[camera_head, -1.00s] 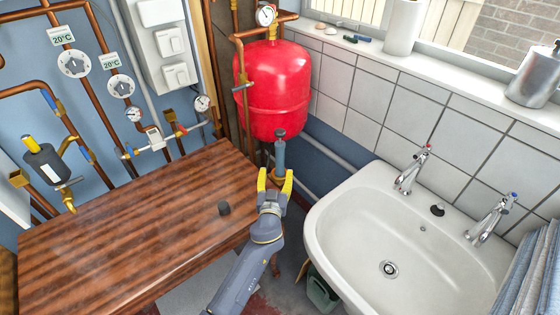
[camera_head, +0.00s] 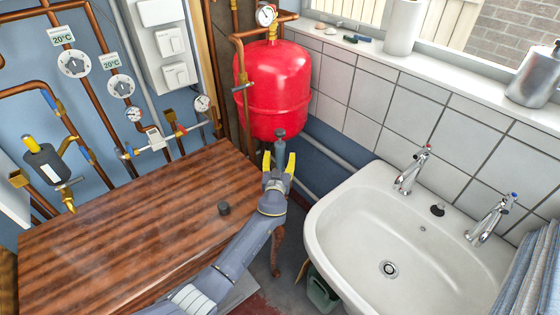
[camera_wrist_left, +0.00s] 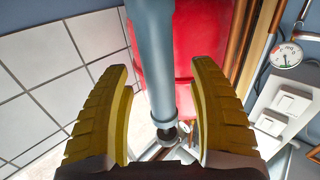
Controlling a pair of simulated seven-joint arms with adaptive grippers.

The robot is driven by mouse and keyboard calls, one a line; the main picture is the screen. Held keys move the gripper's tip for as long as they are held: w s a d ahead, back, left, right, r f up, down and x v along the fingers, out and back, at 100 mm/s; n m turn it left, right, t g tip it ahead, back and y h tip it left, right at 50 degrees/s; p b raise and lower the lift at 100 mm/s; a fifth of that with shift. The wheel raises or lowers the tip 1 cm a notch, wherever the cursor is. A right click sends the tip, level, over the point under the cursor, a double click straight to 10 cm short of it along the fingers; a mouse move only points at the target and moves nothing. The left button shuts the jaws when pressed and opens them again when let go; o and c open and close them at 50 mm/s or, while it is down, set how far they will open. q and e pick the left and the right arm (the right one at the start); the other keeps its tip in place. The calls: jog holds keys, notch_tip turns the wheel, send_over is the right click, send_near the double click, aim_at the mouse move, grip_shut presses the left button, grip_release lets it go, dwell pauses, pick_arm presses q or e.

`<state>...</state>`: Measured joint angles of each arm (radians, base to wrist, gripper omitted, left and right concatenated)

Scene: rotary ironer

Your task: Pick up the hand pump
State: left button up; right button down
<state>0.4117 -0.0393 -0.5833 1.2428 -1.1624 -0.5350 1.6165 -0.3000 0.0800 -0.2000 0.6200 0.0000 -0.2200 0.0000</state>
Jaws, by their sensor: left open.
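The hand pump (camera_head: 279,146) is a slim blue-grey cylinder with a dark top end, upright just in front of and below the red tank. In the left wrist view the pump (camera_wrist_left: 152,50) runs lengthwise between the open fingers (camera_wrist_left: 160,75), with gaps visible on both sides. My right gripper is in neither view.
The red tank (camera_head: 273,90) stands close behind the pump. A brown wooden tabletop (camera_head: 130,235) with a small dark cylinder (camera_head: 224,208) lies to the left. A white sink (camera_head: 345,235) is at the right. Copper pipes and gauges line the left wall.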

pick_arm(q)
jog(key=shift+w, duration=0.4)
jog(key=shift+o, duration=0.2)
grip_shut()
